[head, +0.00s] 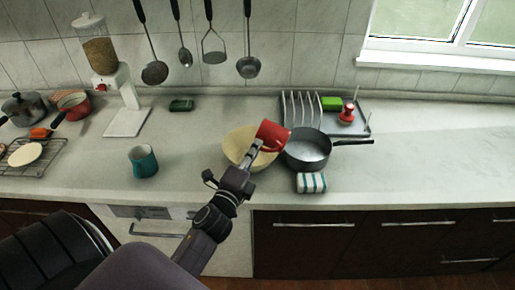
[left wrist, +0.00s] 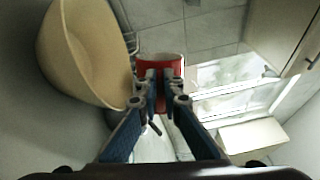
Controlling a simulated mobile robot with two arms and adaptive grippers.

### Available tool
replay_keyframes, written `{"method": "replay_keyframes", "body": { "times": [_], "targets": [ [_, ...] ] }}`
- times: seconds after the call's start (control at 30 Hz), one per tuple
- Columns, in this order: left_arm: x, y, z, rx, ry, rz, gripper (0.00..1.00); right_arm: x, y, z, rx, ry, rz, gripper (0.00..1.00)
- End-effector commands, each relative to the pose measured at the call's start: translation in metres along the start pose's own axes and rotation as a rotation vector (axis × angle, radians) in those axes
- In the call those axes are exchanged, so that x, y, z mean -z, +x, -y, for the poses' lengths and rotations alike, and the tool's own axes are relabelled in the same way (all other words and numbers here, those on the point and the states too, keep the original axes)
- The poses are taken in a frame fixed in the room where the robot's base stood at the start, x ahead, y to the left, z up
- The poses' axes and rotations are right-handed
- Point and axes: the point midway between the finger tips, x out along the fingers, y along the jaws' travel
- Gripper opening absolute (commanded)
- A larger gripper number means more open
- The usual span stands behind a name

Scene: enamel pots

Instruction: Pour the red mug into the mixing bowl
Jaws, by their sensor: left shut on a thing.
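The red mug (head: 273,134) is tilted in the head view, over the right part of the cream mixing bowl (head: 236,147). My left gripper (head: 257,146) is shut on the red mug. In the left wrist view the red mug (left wrist: 160,66) is between the fingertips of my left gripper (left wrist: 160,78), and the mixing bowl (left wrist: 82,50) is at the upper left. My right gripper does not show.
A dark pan (head: 307,150) stands right beside the bowl, its handle pointing right. A teal mug (head: 143,161) stands to the left. A dish rack (head: 300,108) is behind. The counter at the far right is clear.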

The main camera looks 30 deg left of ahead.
Motion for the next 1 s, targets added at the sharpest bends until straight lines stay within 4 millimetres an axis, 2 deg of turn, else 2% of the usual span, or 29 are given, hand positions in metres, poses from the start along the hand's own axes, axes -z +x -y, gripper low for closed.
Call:
{"method": "replay_keyframes", "body": {
  "times": [0.3, 1.0],
  "targets": [
    [-0.008, 0.000, -0.005, 0.000, -0.061, 0.002, 0.00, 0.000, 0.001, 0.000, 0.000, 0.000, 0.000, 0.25],
    [-0.021, 0.001, 0.001, -0.009, -0.377, 0.008, 0.00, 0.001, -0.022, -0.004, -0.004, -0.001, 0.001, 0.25]
  ]
}}
